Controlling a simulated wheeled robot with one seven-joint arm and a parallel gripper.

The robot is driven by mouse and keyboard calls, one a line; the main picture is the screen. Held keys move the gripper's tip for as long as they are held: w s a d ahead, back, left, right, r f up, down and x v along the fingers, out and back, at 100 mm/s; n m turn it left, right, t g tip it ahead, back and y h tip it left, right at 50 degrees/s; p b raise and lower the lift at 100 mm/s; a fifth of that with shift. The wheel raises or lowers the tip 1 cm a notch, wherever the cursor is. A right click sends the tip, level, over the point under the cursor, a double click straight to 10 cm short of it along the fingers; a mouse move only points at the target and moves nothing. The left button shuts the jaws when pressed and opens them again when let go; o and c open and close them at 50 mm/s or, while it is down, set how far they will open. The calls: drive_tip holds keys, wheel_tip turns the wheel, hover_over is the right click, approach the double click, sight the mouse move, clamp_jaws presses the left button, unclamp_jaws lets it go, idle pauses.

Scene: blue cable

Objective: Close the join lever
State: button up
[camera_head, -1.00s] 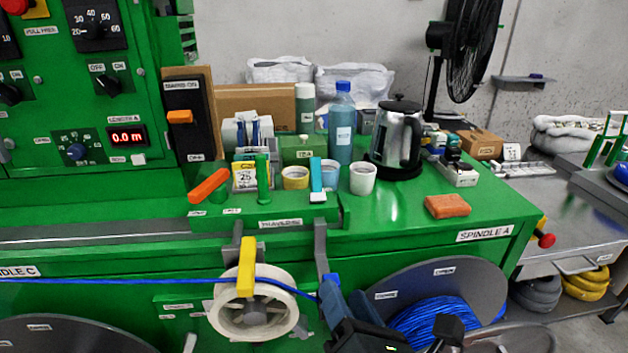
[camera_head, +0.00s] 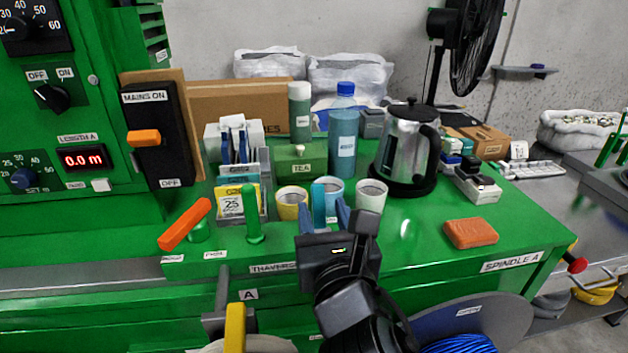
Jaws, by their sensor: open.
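Three levers stand on the green panel at the front of the bench: an orange lever (camera_head: 185,224) tilted up to the right, an upright green lever (camera_head: 251,215), and an upright light-blue lever (camera_head: 318,203). Their small labels are too blurred to read, so I cannot tell which is marked join. My gripper (camera_head: 322,219) is open, its blue fingers at either side of the light-blue lever in the picture. Its dark body hides that lever's base. I cannot tell whether the fingers touch the lever.
A yellow cup (camera_head: 292,203) and two pale cups, one at the right (camera_head: 370,195), stand just behind the levers. A blue bottle (camera_head: 343,140), a kettle (camera_head: 406,150) and a card holder (camera_head: 240,200) are close by. An orange sponge (camera_head: 470,233) lies right, with clear green bench around it.

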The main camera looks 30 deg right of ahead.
sight(319, 199)
drive_tip(key=p+x, duration=0.1)
drive_tip(key=x, duration=0.6)
clamp_jaws()
idle(0.4)
